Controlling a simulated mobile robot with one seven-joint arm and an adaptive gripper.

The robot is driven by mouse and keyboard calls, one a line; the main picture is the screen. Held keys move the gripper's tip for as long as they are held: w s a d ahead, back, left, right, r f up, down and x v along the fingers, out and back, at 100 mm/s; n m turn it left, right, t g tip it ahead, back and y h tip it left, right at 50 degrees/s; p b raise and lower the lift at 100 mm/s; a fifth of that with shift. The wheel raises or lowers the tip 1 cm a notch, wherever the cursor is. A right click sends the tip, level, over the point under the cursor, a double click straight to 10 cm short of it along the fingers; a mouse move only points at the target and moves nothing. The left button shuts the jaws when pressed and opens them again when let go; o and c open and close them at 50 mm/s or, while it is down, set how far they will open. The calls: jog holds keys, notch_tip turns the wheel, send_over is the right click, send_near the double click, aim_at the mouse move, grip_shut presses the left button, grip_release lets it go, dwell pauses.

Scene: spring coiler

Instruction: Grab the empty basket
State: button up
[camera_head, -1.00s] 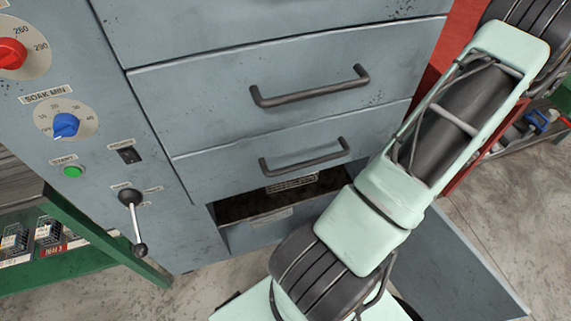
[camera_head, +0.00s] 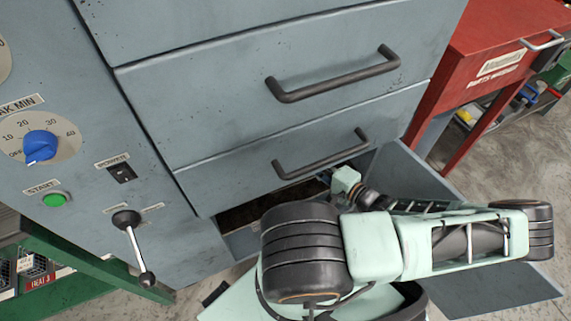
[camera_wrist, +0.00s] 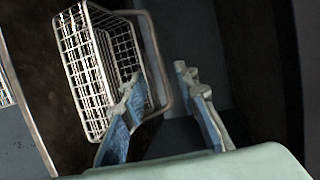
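A wire mesh basket (camera_wrist: 88,75) with a looped metal handle (camera_wrist: 153,50) shows in the wrist view, and I see nothing inside it. It is in the dark lower compartment (camera_head: 245,216) of the grey cabinet. My gripper (camera_wrist: 156,78) is open, with blue-padded fingers. The left finger overlaps the basket's handle side and the right finger is beyond the handle bar, so the bar lies roughly between them. I cannot tell whether either finger touches it. In the head view my arm hides the basket and most of the gripper.
Part of another wire mesh object (camera_wrist: 4,92) shows at the wrist view's left edge. The cabinet door (camera_head: 425,175) stands open on the right. Drawer handles (camera_head: 320,155) stick out above the opening. A red parts washer (camera_head: 490,70) is at right and a green rack (camera_head: 95,265) at left.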

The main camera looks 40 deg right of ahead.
jog(key=w, duration=0.3)
jog(key=w+f+b, duration=0.1)
jog(key=w, duration=0.2)
jog(key=w+b, duration=0.1)
jog(key=w, duration=0.2)
jog(key=shift+w+f, duration=0.2)
jog(key=shift+f, duration=0.15)
grip_shut()
